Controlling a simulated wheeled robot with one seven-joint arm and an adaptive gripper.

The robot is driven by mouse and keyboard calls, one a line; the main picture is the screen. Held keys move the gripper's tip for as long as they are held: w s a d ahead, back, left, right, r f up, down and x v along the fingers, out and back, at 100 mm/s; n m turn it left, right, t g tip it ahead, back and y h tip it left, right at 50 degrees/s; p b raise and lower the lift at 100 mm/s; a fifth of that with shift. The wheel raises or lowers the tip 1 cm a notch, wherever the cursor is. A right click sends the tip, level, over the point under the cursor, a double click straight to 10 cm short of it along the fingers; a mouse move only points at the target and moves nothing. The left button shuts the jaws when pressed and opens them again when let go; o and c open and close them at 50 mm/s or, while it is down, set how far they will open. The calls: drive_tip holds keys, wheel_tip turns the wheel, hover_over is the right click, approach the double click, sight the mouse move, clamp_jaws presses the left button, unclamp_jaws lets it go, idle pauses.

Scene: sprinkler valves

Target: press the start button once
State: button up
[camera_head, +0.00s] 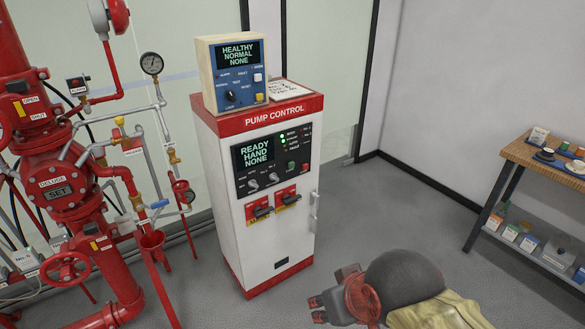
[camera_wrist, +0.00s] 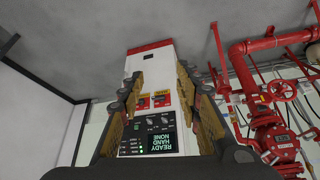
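The pump control cabinet (camera_head: 272,235) is white with a red top band and stands in the middle of the head view. Its dark panel has a display (camera_head: 253,151) reading READY, HAND, NONE. A small green button (camera_head: 291,166) sits beside a red button (camera_head: 305,167) on the panel's right; their labels are too small to read. The cabinet shows upside down in the wrist view (camera_wrist: 150,70), between my fingers. My gripper (camera_head: 316,309) is in front of the cabinet, low and to its right, apart from it. In the wrist view its fingers (camera_wrist: 163,95) are spread with nothing between them.
Two switch handles (camera_head: 262,211) (camera_head: 288,199) stick out below the panel. A cream and blue alarm box (camera_head: 240,103) stands on top. Red deluge pipework (camera_head: 75,190) with valves stands to the left. A shelf (camera_head: 509,153) with small items stands at right. The floor between is clear.

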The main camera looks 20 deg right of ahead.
drive_tip(key=shift+c, duration=1.2)
clamp_jaws()
idle(0.3)
